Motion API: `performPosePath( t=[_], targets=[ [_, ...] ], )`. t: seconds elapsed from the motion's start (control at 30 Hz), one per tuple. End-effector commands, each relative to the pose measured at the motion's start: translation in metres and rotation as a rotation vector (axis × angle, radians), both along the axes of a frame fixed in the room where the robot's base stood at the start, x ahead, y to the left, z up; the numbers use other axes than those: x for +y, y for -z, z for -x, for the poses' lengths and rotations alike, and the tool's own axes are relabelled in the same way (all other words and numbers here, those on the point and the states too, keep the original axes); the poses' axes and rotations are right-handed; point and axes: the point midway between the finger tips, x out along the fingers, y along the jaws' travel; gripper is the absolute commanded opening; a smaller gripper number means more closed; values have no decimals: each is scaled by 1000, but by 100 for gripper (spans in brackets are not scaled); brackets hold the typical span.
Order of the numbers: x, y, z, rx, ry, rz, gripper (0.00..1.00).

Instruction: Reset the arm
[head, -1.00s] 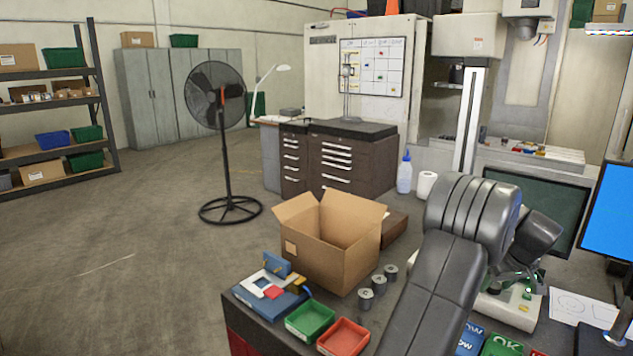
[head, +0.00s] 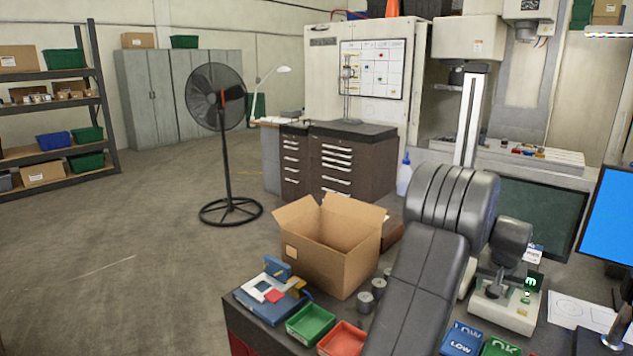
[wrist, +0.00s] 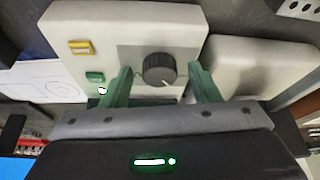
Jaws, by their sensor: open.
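My gripper (wrist: 159,72) is open in the wrist view, with a green finger on each side of a dark round knob (wrist: 159,70). A gap shows on both sides, and nothing is held. In the head view my arm reaches over the bench to this control box (head: 512,316); the fingers are small and hard to make out there.
An open cardboard box (head: 320,262), a green tray (head: 310,323), a red tray (head: 342,340) and grey cylinders (head: 364,302) stand left of my arm. A blue LOW bin (head: 462,340) is in front of the control box.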

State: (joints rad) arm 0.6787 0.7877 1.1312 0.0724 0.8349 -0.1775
Motion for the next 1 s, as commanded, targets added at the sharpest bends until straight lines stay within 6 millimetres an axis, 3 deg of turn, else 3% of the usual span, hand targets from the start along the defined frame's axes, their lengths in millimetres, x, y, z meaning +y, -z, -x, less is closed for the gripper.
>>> performPosePath(
  t=[1.0],
  targets=[
    [3,0,-3,1,560,1,56]
  ],
)
